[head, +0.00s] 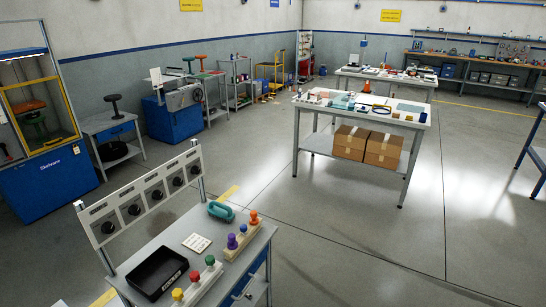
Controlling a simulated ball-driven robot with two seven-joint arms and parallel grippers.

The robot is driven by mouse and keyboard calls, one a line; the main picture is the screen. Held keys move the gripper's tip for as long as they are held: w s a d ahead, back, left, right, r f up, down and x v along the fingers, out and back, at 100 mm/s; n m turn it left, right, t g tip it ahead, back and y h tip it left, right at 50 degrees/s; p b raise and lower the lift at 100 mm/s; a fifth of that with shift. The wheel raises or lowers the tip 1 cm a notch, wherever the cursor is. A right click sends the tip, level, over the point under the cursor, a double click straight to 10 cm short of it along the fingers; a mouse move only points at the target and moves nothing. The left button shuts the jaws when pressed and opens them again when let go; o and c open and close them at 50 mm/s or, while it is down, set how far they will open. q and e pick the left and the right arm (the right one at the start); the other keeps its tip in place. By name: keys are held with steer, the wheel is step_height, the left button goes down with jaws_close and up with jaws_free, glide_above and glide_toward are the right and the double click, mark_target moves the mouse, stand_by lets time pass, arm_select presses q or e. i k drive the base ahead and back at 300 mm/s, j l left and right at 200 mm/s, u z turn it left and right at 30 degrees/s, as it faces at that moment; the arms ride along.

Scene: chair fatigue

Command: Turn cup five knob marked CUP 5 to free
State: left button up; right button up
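A pale upright panel (142,197) stands on two posts along the left edge of the near workbench. It carries a slanting row of several round black knobs, from the near-left knob (108,227) to the far-right knob (195,170). The labels are too small to read, so I cannot tell which knob is marked CUP 5 or how any knob is set. Neither of my grippers is in view.
The near workbench (225,276) holds a black tray (158,272), a white keypad-like block (197,243), a teal handle (221,211) and stands with coloured knobs (210,262). Open floor (350,245) lies to its right. A table (318,109) with boxes below stands beyond.

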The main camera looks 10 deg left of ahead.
mark_target(196, 169)
steer(key=i+l+z, duration=0.2)
steer(key=i, duration=0.45)
steer(key=i+z, duration=0.2)
steer(key=i, duration=0.5)
steer(key=i+l+u, duration=0.1)
steer(key=i+u, duration=0.35)
steer(key=i+l+u, duration=0.25)
steer(key=u, duration=0.2)
steer(key=i+l+u, duration=0.45)
steer(key=k+j, duration=0.05)
steer(key=j, duration=0.05)
